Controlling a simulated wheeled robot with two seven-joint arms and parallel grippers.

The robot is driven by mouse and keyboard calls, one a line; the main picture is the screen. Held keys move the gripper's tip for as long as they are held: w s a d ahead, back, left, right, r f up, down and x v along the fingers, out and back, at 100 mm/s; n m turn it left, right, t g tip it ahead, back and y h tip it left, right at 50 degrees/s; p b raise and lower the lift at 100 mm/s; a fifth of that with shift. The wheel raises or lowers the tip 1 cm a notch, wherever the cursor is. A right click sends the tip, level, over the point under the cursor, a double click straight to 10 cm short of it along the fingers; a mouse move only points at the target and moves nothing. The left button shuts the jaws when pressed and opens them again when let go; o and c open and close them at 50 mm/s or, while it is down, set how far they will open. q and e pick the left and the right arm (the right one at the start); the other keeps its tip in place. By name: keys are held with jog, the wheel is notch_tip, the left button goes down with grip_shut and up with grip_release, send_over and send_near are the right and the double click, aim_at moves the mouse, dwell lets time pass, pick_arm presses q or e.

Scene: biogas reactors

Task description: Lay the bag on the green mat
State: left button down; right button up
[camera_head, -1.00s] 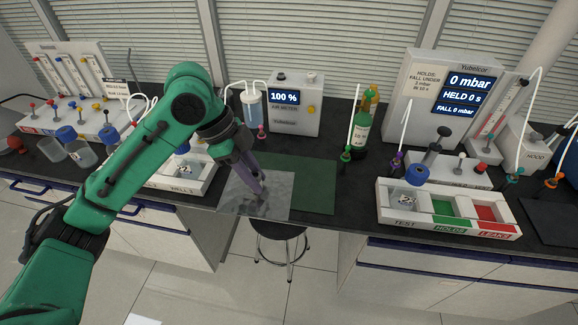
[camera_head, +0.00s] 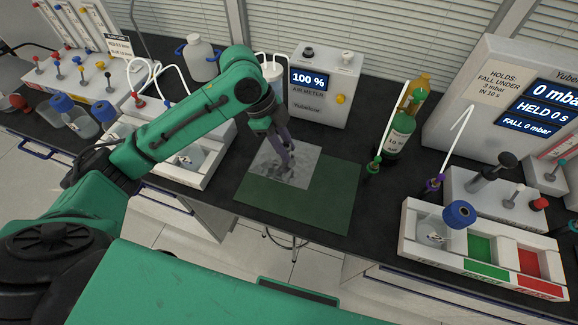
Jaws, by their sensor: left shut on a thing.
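The bag (camera_head: 304,166) is a flat, silvery grey, creased square. In the head view it covers the back left part of the green mat (camera_head: 325,208), and its far edge reaches past the mat over the dark bench. My left gripper (camera_head: 289,160) comes down from the upper left and is shut on the bag, its fingers hiding part of the middle. I cannot tell whether the bag touches the mat or hangs just above it. The front and right of the mat are bare. My right gripper is not in view.
Behind the bag stands the air meter (camera_head: 325,85), reading 100 %. A green bottle (camera_head: 398,135) stands right of the mat. A tray with white, green and red compartments (camera_head: 430,250) is further right, and a white tray (camera_head: 212,150) is at left. The bench's front edge runs close to the mat.

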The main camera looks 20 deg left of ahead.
aim_at(270, 149)
pick_arm(q)
jog(key=f, duration=0.5)
jog(key=shift+w+f, duration=0.1)
jog(key=shift+w, duration=0.3)
jog(key=f, duration=0.3)
jog(key=shift+w+p, duration=0.2)
jog(key=shift+p, duration=0.2)
jog(key=shift+s+f, duration=0.2)
jog(key=shift+f, duration=0.95)
jog(key=c, duration=0.6)
grip_release()
jog(key=shift+w+f, duration=0.1)
jog(key=shift+c, duration=0.2)
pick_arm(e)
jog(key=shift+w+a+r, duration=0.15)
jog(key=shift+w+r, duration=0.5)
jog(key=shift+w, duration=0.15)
pick_arm(q)
jog(key=b+v, duration=0.1)
jog(key=v, duration=1.1)
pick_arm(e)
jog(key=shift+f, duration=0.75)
